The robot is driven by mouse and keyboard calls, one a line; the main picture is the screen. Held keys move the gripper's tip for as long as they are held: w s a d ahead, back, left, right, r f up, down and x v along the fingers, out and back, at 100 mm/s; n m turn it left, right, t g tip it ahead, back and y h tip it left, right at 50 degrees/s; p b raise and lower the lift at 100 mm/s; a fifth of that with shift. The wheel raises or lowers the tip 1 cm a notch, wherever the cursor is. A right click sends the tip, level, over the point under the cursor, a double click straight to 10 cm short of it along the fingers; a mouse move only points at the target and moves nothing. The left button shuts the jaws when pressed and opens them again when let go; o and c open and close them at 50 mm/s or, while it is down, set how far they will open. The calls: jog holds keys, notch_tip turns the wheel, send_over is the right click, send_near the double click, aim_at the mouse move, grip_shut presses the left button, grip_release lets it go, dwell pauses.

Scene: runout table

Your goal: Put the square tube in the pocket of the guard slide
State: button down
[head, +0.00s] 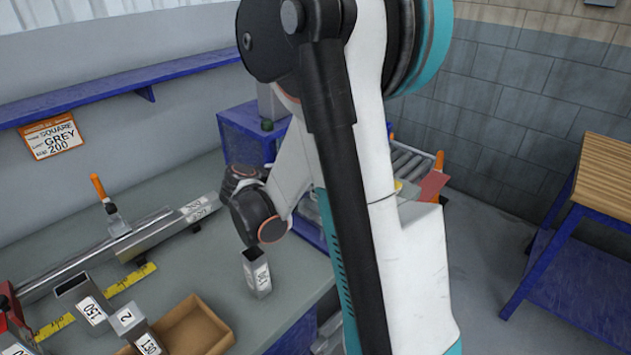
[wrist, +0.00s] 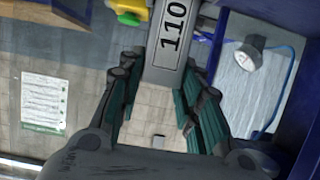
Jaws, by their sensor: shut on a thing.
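In the head view the fingers are hidden behind my arm. A grey square tube (head: 257,273) with a white label stands upright on the table. Another open-ended grey tube labelled 150 (head: 84,298) is at the lower left. I cannot make out the guard slide's pocket with certainty.
A long metal rail (head: 75,266) with an orange-handled lever (head: 99,187) runs along the grey table (head: 200,270). A brown tray (head: 197,329) sits at the front. A card reading SQUARE, GREY, 200 (head: 52,136) hangs under the blue shelf (head: 100,93). A wooden-topped blue bench (head: 603,183) stands right.

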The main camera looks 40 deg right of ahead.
jog(key=shift+f, duration=0.25)
jog(key=shift+f, duration=0.15)
jog(key=c, duration=1.1)
grip_release()
jog(key=shift+r, duration=0.2)
jog(key=p+v, duration=0.3)
jog(key=v, duration=0.9)
jog(key=shift+s+a+r+n+t+y, duration=0.5)
jog(key=shift+s+a+n+t+y, duration=0.55)
jog(key=shift+s+a+n+y, duration=1.6)
jog(key=shift+s+a+r+n+t+y, duration=0.55)
jog(key=shift+s+a+n+t+y, duration=0.85)
jog(key=shift+a+n, duration=1.95)
jog(key=shift+s+a+r+n+t+y, duration=0.5)
jog(key=shift+s+a+n+t+y, duration=0.15)
jog(key=shift+s+a+n+y, duration=2.35)
